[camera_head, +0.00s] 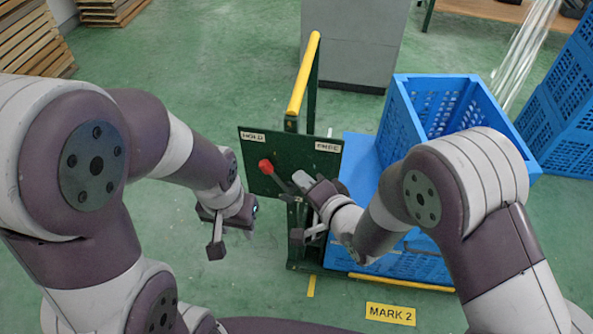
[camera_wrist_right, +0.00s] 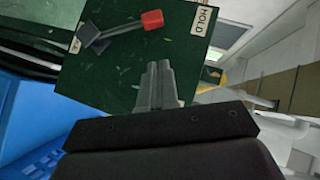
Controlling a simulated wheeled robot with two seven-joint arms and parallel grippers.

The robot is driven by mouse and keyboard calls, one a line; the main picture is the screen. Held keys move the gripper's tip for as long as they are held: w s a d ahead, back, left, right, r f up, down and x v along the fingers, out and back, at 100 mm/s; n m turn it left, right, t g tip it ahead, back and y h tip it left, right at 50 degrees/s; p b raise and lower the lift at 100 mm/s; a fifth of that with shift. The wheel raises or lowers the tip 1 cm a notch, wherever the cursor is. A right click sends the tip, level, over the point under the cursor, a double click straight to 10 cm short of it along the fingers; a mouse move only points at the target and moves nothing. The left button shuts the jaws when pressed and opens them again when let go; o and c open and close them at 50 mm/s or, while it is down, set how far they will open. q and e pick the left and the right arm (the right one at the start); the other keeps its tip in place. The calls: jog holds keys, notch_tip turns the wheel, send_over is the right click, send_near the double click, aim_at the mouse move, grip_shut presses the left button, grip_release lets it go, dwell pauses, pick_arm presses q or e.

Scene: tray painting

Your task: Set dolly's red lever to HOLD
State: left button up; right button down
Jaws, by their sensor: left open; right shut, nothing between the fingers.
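The dolly's dark green panel (camera_head: 258,183) carries a HOLD label (camera_head: 252,136) at its upper left and a FREE label (camera_head: 327,147) at its upper right. The lever's red knob (camera_head: 265,166) is on the HOLD side, and its grey arm slants toward that label. In the right wrist view the red knob (camera_wrist_right: 152,19) lies near the HOLD label (camera_wrist_right: 203,20). My right gripper (camera_head: 302,181) is shut and empty in front of the panel, right of the knob; its fingertips (camera_wrist_right: 157,72) appear apart from the lever. My left gripper (camera_head: 217,230) is open and empty, left of the panel.
The dolly has a yellow handle (camera_head: 304,75) and a blue crate (camera_head: 402,105) on its right. A MARK 2 floor label (camera_head: 390,314) lies in front. A grey cabinet (camera_head: 352,45) stands behind; more blue crates (camera_head: 560,125) stand right. Green floor left of the panel is clear.

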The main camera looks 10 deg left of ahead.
pick_arm(q)
jog(key=shift+d+r, duration=0.2)
jog(key=shift+r, duration=0.2)
pick_arm(e)
jog(key=v, duration=0.4)
jog(key=shift+d+r, duration=0.15)
pick_arm(q)
jog(key=shift+d, duration=0.1)
